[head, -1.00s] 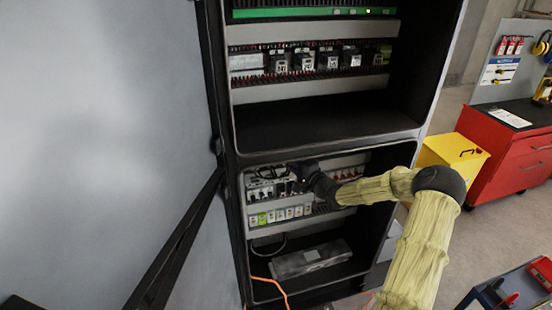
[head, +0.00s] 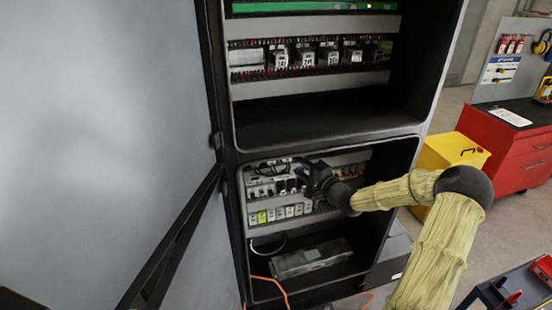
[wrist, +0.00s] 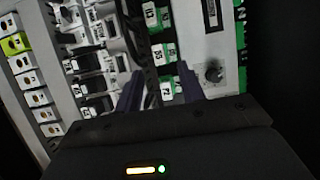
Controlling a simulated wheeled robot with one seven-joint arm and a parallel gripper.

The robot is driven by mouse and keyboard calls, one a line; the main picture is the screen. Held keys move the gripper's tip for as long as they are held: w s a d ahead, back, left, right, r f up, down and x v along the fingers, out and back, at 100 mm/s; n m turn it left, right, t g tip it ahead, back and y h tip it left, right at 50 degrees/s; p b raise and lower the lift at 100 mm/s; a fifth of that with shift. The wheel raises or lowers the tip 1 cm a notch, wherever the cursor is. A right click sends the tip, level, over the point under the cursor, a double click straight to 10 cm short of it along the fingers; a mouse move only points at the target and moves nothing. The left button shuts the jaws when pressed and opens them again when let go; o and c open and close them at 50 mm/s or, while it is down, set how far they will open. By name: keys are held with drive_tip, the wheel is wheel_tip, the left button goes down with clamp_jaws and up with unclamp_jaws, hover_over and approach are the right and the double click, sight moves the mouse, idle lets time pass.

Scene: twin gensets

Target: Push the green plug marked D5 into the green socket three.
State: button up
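My gripper (wrist: 160,70) is open, its two dark fingers apart, with nothing seen held between them. In the head view my gripper (head: 308,176) is in front of the lower compartment's equipment. Beyond and between the fingers, the wrist view shows a column of green plugs (wrist: 166,52) with white labels, seen at a slant. The labels are too small to read surely, so I cannot tell which plug is D5. More green blocks (wrist: 242,42) show at the right edge of the panel. I cannot pick out green socket three.
The lower compartment has a row of white modules (head: 290,212), one yellow-green, and a grey box (head: 310,258) on its floor. The open cabinet door (head: 100,130) fills the left. A round black knob (wrist: 213,72) sits right of my fingers. An orange cable (head: 272,284) hangs out.

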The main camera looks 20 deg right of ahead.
drive_tip(key=b+v, duration=0.2)
drive_tip(key=v, duration=1)
drive_tip(key=shift+s, duration=0.2)
drive_tip(key=s+a+f+n+g+h, duration=0.2)
drive_tip(key=a+f+n+g+h, duration=0.2)
drive_tip(key=a+f+n+g, duration=0.35)
drive_tip(key=s+a+r+n+g+h, duration=0.1)
drive_tip(key=s+a+r+n+g, duration=0.1)
drive_tip(key=s+a, duration=0.3)
drive_tip(key=s+a+r+n+g+h, duration=0.2)
drive_tip(key=s+a+n+g, duration=0.2)
drive_tip(key=s, duration=0.9)
drive_tip(key=shift+s+a+r, duration=0.2)
drive_tip(key=shift+a+r, duration=0.15)
drive_tip(key=shift+a, duration=0.75)
drive_tip(key=shift+w+g, duration=0.1)
drive_tip(key=shift+g, duration=0.15)
